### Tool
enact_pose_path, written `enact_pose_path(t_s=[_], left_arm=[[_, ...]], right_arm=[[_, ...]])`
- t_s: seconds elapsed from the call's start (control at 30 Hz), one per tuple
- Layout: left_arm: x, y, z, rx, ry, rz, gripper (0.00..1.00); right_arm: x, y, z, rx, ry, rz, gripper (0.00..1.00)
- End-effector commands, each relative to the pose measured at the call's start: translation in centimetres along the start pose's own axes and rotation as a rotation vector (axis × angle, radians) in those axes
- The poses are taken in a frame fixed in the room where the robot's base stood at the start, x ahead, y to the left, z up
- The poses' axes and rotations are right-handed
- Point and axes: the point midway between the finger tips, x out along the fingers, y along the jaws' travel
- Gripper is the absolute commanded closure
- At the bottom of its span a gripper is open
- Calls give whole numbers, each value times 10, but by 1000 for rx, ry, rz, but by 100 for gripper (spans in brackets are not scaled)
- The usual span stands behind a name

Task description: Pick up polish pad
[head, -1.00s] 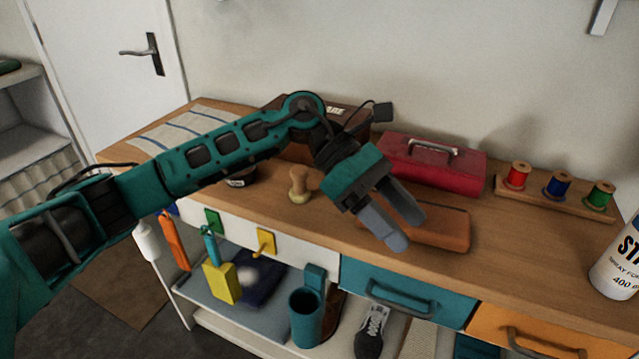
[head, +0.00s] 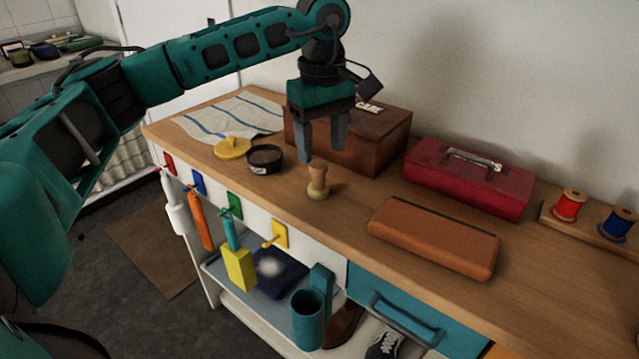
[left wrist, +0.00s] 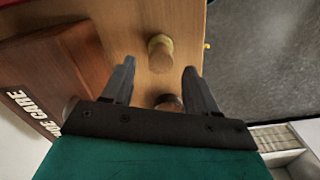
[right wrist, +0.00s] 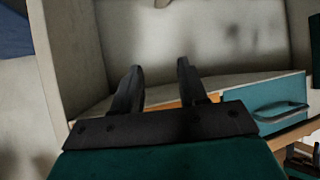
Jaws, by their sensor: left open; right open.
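The polish pad looks to be the small upright piece with a wooden knob handle and a pale yellow-green base (head: 318,183), standing on the wooden bench top. My left gripper (head: 320,156) is open and empty, pointing down just above and behind the pad in the head view. In the left wrist view the pad (left wrist: 160,52) lies beyond the open fingertips, roughly between their lines, not touched. My right gripper (right wrist: 158,72) is open and empty, near a teal drawer; it is not in the head view.
A round black tin (head: 264,160) and its yellow lid (head: 232,148) lie left of the pad. A brown wooden box (head: 385,140) stands close behind my left gripper. An orange-brown case (head: 434,238) and a red toolbox (head: 470,180) are to the right. A striped cloth (head: 235,115) lies at the left.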

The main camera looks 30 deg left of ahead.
Motion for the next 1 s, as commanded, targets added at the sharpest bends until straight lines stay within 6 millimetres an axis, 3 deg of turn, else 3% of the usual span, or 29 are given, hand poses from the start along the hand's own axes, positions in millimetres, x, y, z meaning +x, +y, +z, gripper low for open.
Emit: enact_pose_path(t_s=[0.57,0.87,1.0], left_arm=[[65,-3,-5,0,-1,1,42],[69,-3,-5,0,-2,1,43],[69,-3,-5,-1,-2,2,56]], right_arm=[[3,-2,6,3,-9,-5,57],[3,-2,5,2,-7,-6,57],[3,-2,5,1,-7,-6,57]])
